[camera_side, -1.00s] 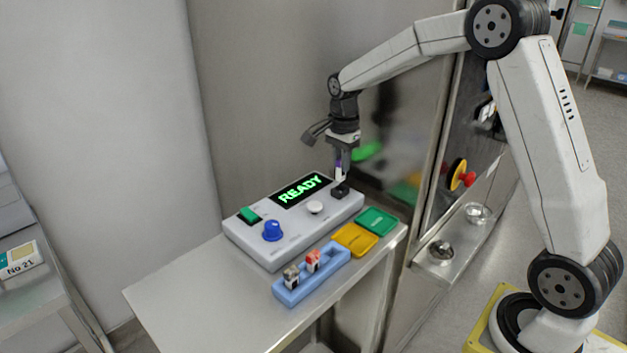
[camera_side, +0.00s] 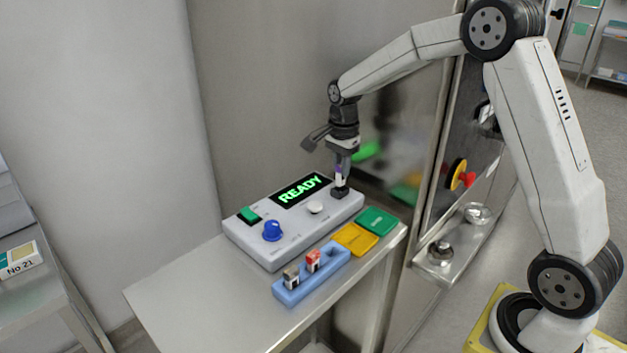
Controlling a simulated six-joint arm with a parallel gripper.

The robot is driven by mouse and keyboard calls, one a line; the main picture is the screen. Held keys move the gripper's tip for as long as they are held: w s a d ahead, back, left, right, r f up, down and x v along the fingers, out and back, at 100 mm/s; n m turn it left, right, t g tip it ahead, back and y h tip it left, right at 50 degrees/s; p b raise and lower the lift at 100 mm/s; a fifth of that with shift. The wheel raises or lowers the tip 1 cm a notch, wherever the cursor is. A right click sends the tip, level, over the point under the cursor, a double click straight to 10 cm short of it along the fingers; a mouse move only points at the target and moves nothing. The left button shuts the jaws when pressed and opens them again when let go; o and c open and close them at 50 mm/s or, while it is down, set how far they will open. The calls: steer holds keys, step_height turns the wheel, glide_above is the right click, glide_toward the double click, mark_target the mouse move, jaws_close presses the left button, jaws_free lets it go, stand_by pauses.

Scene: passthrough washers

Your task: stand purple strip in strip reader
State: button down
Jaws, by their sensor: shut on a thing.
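The strip reader (camera_side: 290,235) is a light grey box on the steel table, with a lit green READY display. A small black slot block (camera_side: 340,193) stands at its right end. My gripper (camera_side: 339,172) is shut on the purple strip (camera_side: 339,178), directly above the block. The strip is upright, and its lower end meets the block in this view. I cannot tell how deep it sits in the slot, and the fingers hide part of it.
A blue rack (camera_side: 300,285) in front of the reader holds a black-topped strip (camera_side: 291,277) and a red-topped strip (camera_side: 313,261). A yellow tray (camera_side: 355,239) and a green tray (camera_side: 377,221) lie to the right. A steel wall stands close behind. The table's front left is clear.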

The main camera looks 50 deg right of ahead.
steer(key=shift+f, duration=1.3)
stand_by(0.6)
stand_by(0.5)
steer(key=shift+c, duration=0.5)
jaws_free()
steer(key=shift+r, duration=0.15)
steer(key=shift+r, duration=3.9)
